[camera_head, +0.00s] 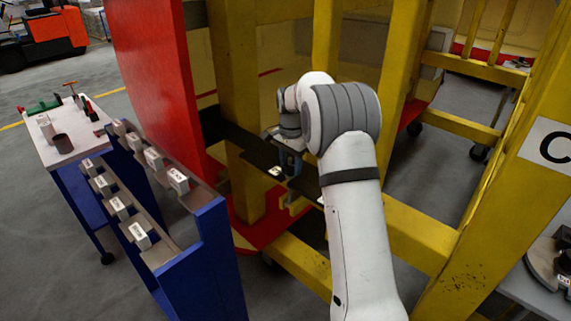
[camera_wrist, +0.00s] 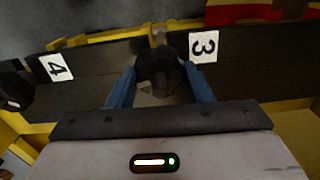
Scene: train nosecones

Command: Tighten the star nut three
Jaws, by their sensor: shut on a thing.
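The star nut three (camera_wrist: 157,66) is a dark, lobed knob in the wrist view, beside the white label "3" (camera_wrist: 203,47) on a dark plate. My gripper (camera_wrist: 158,80) has its two blue fingers shut on this nut, one on each side. In the head view my gripper (camera_head: 290,162) reaches down to the dark plate (camera_head: 250,148) inside the yellow frame. The nut itself is hidden there by my gripper and arm.
A label "4" (camera_wrist: 56,67) and another dark knob (camera_wrist: 14,90) are at the left in the wrist view. Yellow posts (camera_head: 236,110) and beams stand close around my arm. A blue rack (camera_head: 205,260) with several labelled blocks and a tool table (camera_head: 75,135) stand left.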

